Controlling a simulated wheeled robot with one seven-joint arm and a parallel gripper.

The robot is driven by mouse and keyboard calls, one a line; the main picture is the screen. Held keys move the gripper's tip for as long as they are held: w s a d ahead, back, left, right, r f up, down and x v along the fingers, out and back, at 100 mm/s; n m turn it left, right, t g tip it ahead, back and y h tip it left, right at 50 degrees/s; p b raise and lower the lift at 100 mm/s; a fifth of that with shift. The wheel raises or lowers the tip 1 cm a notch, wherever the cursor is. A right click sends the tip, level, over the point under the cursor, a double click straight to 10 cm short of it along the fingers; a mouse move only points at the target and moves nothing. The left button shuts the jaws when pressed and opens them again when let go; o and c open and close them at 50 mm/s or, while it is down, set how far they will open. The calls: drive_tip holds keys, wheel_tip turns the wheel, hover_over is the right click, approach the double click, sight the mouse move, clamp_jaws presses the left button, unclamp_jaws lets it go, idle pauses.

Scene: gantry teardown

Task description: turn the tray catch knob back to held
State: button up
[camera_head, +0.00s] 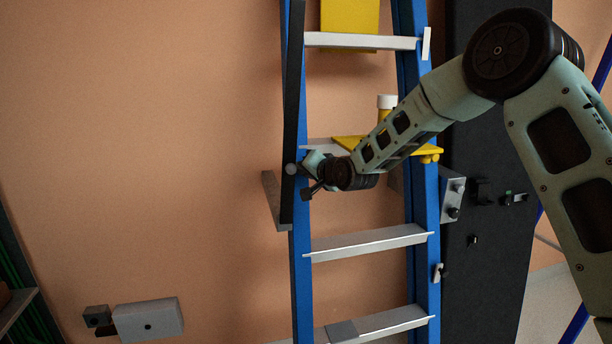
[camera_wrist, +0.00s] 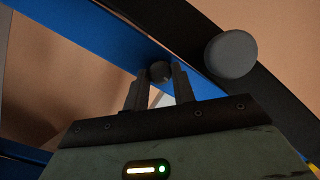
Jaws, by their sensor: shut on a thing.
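In the wrist view a small dark round knob (camera_wrist: 160,70) sits between the tips of my gripper (camera_wrist: 161,82), against the blue ladder rail; I take it as the tray catch knob. The jaws are shut on it. In the head view my gripper (camera_head: 311,166) is at the left rail (camera_head: 302,231) of the blue ladder, at tray height, and the held knob is hidden there. The yellow tray (camera_head: 428,151) lies level between the rails, partly behind my arm. The knob's marking or turn angle cannot be read.
A larger grey round knob (camera_wrist: 231,53) is beside the jaws on a black bar; it also shows in the head view (camera_head: 291,169). A white-capped yellow container (camera_head: 387,101) stands at the tray. A grey bracket (camera_head: 273,200) juts out left of the rail.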

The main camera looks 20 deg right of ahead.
drive_tip(key=shift+f, duration=0.1)
idle(0.4)
drive_tip(key=o, duration=1)
drive_tip(key=shift+s, duration=0.1)
drive_tip(key=b+v, duration=0.4)
drive_tip(key=v, duration=1.3)
drive_tip(key=shift+s+r, duration=0.15)
drive_tip(key=shift+r, duration=0.1)
